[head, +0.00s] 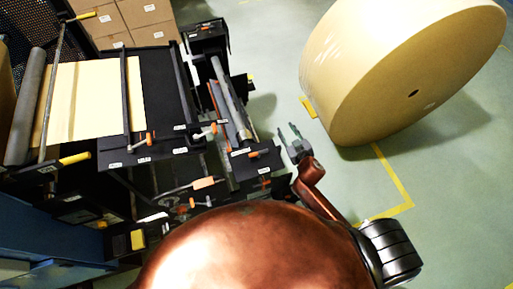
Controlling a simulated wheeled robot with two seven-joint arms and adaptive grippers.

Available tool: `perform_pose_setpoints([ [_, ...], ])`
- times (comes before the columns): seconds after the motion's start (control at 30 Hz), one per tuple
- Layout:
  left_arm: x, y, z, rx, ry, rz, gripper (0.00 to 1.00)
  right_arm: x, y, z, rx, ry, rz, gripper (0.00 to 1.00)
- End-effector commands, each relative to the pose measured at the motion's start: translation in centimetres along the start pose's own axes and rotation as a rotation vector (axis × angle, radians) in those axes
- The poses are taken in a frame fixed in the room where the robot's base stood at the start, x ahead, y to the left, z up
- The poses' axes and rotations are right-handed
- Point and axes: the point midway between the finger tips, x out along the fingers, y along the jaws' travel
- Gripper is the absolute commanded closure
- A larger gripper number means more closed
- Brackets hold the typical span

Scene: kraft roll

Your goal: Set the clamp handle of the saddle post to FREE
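Several orange-tipped handles show on the black machine in the head view: one at the front edge of the black plate (149,138), one with a grey knob to its right (213,129), and one low on the end block (264,183). Their labels are too small to read, so I cannot tell which handle belongs to the saddle post, nor its setting. My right gripper (288,134) is just right of the end block (258,158), fingers apart, with nothing seen between them. It appears clear of the handles. My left gripper is not in view.
A huge kraft roll (390,65) stands on the floor to the right. A pale paper web (90,100) runs over the machine at left. Cartons (130,20) stand behind. Green floor (265,60) is open between machine and roll. My copper body hides the near side.

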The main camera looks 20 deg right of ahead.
Motion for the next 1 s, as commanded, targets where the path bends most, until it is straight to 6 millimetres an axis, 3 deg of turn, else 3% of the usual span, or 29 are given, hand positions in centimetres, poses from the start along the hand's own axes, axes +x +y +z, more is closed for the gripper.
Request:
perform_pose_setpoints([
  [0.03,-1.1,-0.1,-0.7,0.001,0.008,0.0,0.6,-0.3,-0.7,-7.0,-0.025,0.126,-0.042,0.69],
  [0.13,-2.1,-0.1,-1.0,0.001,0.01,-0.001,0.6,-2.2,-4.6,-18.1,-0.083,0.366,-0.186,0.69],
  [0.2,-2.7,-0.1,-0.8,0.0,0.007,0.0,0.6,-4.5,-9.3,-24.1,-0.163,0.514,-0.364,0.69],
  [0.3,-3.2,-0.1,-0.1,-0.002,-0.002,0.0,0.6,-8.1,-16.4,-26.8,-0.313,0.594,-0.657,0.69],
  [0.37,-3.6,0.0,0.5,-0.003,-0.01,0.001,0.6,-10.0,-19.6,-25.9,-0.423,0.567,-0.829,0.69],
  [0.4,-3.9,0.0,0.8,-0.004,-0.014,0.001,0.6,-11.0,-21.1,-24.5,-0.501,0.519,-0.929,0.69],
  [0.5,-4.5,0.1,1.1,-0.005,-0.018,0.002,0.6,-12.1,-21.8,-19.3,-0.688,0.315,-1.109,0.69],
  [0.6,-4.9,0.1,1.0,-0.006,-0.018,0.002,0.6,-11.8,-19.1,-14.4,-0.835,0.067,-1.173,0.69],
  [0.7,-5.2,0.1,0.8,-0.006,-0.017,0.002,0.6,-11.2,-15.5,-11.1,-0.928,-0.143,-1.162,0.69],
  [0.83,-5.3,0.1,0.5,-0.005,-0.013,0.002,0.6,-10.5,-12.1,-8.9,-0.983,-0.304,-1.122,0.69],
  [1.0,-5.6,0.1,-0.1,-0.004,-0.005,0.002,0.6,-9.9,-11.9,-7.5,-0.991,-0.353,-1.109,0.69],
])
